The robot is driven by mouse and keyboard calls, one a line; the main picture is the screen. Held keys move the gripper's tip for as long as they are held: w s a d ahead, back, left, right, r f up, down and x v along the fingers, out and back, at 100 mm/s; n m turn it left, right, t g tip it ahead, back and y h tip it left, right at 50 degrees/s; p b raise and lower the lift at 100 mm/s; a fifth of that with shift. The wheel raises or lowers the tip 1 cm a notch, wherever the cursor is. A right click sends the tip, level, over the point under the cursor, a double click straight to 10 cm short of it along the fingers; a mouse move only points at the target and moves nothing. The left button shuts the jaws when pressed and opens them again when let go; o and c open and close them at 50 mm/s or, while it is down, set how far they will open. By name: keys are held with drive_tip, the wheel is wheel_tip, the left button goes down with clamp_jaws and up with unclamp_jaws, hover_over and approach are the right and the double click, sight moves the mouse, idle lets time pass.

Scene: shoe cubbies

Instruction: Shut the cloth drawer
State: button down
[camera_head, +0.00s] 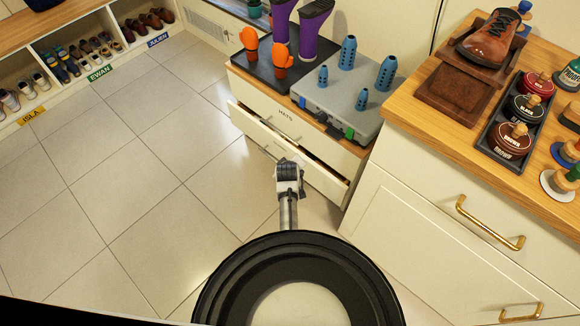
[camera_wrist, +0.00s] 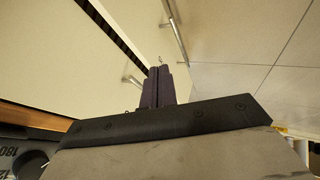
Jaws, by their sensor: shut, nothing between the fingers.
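One drawer (camera_head: 325,181) of the low cream cabinet stands partly open, with a dark gap along its top edge. No label shows on it, so I cannot read whether it is the cloth drawer. My gripper (camera_head: 284,162) is in front of the open drawer, low over the floor; my wrist hides part of the drawer front. In the wrist view the dark fingers (camera_wrist: 158,70) are shut and empty, pointing along the cream front (camera_wrist: 138,22) near a metal bar handle (camera_wrist: 175,30). I cannot tell whether they touch it.
On the cabinet top are a grey case (camera_head: 337,108) with blue pieces, orange shoe forms (camera_head: 282,57) and purple boots (camera_head: 315,25). A wooden-topped counter (camera_head: 405,100) with a brass handle (camera_head: 490,228) stands to the right. Tiled floor (camera_head: 130,190) is clear on the left.

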drive_tip(key=c, duration=2.1)
unclamp_jaws()
drive_tip(key=shift+s+r, duration=0.25)
drive_tip(key=shift+c, duration=0.2)
drive_tip(key=shift+o, duration=1.9)
drive_tip(key=w+a+f+n+t+y+b, duration=0.1)
drive_tip(key=w+a+f+n+t+b, duration=0.3)
drive_tip(key=w+f, duration=0.5)
drive_tip(key=shift+a+f+n+t+y+b, duration=0.35)
drive_tip(key=shift+a+t+b, duration=0.35)
drive_tip(key=shift+a+b, duration=0.5)
drive_tip(key=s+a+f+t+h+b, duration=0.3)
drive_tip(key=s+a+f+h+b, duration=0.25)
drive_tip(key=f, duration=0.35)
drive_tip(key=b+x, duration=0.3)
drive_tip(key=x, duration=0.1)
drive_tip(key=b+x, duration=0.4)
drive_tip(key=d+b+x, duration=0.1)
drive_tip(key=b+x, duration=0.3)
drive_tip(key=shift+w+d, duration=0.1)
drive_tip(key=shift+w+r, duration=0.1)
drive_tip(key=shift+w, duration=0.2)
